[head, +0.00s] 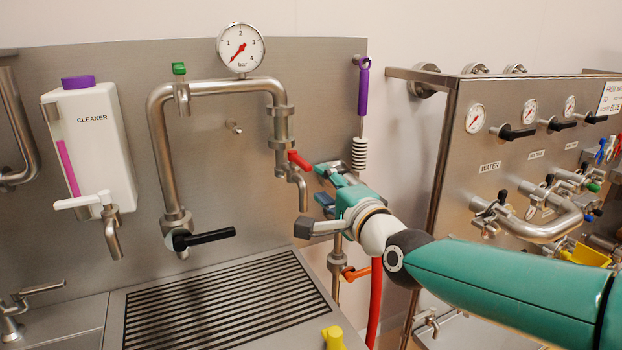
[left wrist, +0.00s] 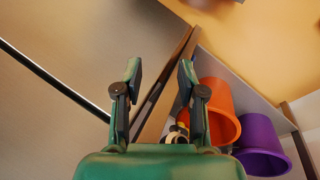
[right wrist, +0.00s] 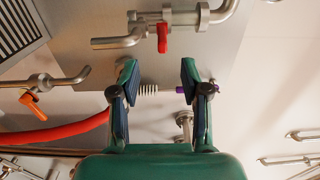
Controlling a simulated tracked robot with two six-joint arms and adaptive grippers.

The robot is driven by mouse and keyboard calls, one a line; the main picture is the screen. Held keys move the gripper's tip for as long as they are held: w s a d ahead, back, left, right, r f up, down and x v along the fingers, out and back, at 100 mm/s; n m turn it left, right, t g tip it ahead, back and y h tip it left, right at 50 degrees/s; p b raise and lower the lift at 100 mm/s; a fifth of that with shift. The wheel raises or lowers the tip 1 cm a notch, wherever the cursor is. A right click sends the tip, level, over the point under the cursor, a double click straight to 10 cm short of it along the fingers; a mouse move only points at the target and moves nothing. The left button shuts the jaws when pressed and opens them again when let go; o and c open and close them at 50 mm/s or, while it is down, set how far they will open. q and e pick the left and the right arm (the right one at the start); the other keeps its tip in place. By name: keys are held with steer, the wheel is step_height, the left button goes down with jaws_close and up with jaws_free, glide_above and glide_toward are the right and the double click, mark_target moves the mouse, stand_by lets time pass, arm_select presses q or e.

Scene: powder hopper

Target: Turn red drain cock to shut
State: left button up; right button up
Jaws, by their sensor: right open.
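The red drain cock (head: 299,160) sits on the steel pipe at the right, above a short down-turned spout (head: 302,192). Its lever points right and slightly down, across the line of the spout. It also shows in the right wrist view (right wrist: 162,38), ahead of the fingertips. My right gripper (head: 325,186) is just right of the cock in the head view, apart from it. In the right wrist view it is open and empty (right wrist: 159,78). My left gripper (left wrist: 160,78) is open and empty in the left wrist view, and out of the head view.
A purple-handled brush (head: 362,90) hangs behind my right gripper. An orange-handled valve (head: 357,271) and a red hose (head: 375,300) are below it. A black-handled valve (head: 205,238) is lower left. Orange (left wrist: 220,105) and purple (left wrist: 262,145) buckets show near my left gripper.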

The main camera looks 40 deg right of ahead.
mark_target(309, 172)
steer(key=p+x, duration=0.1)
steer(key=x, duration=0.1)
steer(key=p+x, duration=0.1)
steer(key=x, duration=0.1)
steer(key=shift+w+d+r, duration=0.2)
steer(key=shift+w, duration=0.05)
steer(key=shift+w+d+f, duration=0.15)
steer(key=shift+w+d, duration=0.05)
steer(key=shift+w, duration=0.3)
steer(key=shift+w+d+f, duration=0.15)
steer(key=shift+w, duration=0.4)
steer(key=shift+b+x, duration=0.45)
steer(key=shift+x, duration=0.55)
steer(key=shift+r, duration=0.15)
jaws_close()
